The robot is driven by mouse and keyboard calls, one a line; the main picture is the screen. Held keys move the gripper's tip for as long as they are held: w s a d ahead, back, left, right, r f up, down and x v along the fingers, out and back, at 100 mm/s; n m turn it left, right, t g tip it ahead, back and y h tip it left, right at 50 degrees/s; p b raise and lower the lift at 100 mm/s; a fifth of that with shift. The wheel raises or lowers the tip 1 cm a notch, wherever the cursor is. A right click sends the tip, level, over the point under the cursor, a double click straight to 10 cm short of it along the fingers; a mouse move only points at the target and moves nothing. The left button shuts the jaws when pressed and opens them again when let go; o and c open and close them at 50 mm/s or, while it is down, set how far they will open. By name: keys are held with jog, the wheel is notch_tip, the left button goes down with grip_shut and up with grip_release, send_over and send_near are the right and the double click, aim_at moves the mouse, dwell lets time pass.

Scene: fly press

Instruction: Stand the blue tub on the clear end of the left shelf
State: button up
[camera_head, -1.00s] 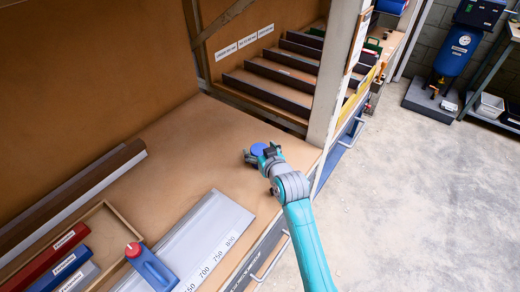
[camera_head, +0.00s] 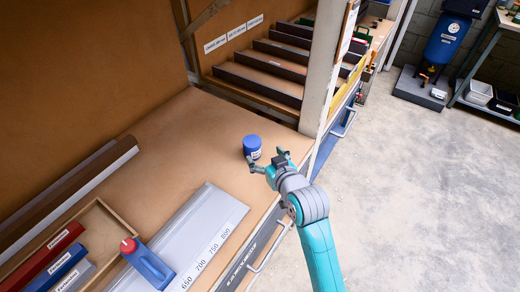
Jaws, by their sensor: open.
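The blue tub (camera_head: 252,147) stands upright on the brown left shelf (camera_head: 190,135), near its far right end. It has a blue lid and a pale label. My gripper (camera_head: 268,163) is open just to the right and near side of the tub. Its fingers are spread and hold nothing. The tub's side is in plain view, with a small gap or slight overlap at the near finger; I cannot tell whether they touch.
A post (camera_head: 322,75) stands at the right. Shelf around the tub is bare.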

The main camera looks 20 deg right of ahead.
jog(key=shift+s+r, duration=0.2)
jog(key=shift+s, duration=0.3)
jog(key=s+f, duration=0.5)
jog(key=s, duration=0.5)
jog(key=s+f, duration=0.5)
jog(key=s, duration=0.5)
jog(key=s+a+f+v, duration=0.1)
jog(key=f+v, duration=0.1)
jog(key=v, duration=2)
jog(key=shift+s+a+f+m+t+h, duration=0.2)
jog(key=shift+a+m+t+h, duration=0.1)
jog(key=shift+a+t+h, duration=0.1)
